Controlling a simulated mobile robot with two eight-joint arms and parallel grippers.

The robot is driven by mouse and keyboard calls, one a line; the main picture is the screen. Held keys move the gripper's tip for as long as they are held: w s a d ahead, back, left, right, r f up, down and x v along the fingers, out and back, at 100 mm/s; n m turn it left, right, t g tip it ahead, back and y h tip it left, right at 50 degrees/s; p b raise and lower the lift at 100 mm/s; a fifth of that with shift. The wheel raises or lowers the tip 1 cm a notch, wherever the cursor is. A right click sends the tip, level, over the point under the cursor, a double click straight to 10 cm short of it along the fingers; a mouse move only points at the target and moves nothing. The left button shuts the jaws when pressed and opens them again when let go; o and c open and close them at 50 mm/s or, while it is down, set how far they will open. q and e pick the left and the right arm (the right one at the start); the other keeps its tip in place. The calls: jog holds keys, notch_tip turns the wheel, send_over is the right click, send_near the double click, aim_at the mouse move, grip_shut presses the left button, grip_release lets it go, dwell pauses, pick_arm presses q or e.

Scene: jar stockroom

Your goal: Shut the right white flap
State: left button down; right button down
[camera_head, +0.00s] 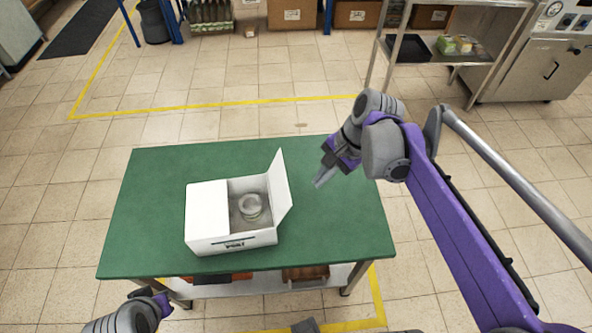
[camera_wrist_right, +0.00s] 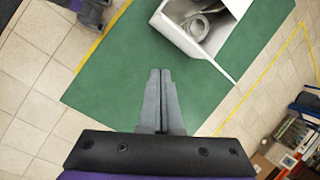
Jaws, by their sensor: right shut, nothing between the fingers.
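A white box (camera_head: 232,242) stands on the green table (camera_head: 155,175). Its left flap (camera_head: 207,209) lies shut over the left half. Its right white flap (camera_head: 279,188) stands open, tilted up and outward to the right. A clear glass jar (camera_head: 251,206) sits inside the open half. My right gripper (camera_head: 319,183) is shut and empty, above the table to the right of the flap and apart from it. The right wrist view shows its closed fingers (camera_wrist_right: 161,98) with the box (camera_wrist_right: 212,25) beyond. My left gripper (camera_head: 161,302) is at the bottom left, off the table; its fingers are unclear.
The table is clear around the box. A lower shelf (camera_head: 262,286) under the table holds brown items. A metal rack (camera_head: 420,60) stands on the floor at the back right. Yellow lines (camera_head: 200,106) mark the tiled floor.

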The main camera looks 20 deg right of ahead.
jog(key=w+d+r+m+y, duration=0.3)
jog(key=w+d+m, duration=0.1)
jog(key=d+m, duration=0.2)
jog(key=w+a+f, duration=0.2)
jog(key=a+f, duration=0.4)
jog(key=a, duration=0.3)
jog(key=shift+w+p, duration=0.15)
jog(key=shift+p, duration=0.15)
jog(key=shift+a, duration=0.15)
jog(key=shift+w+a+r+h, duration=0.1)
jog(key=shift+a+r+h, duration=0.15)
jog(key=shift+h, duration=0.15)
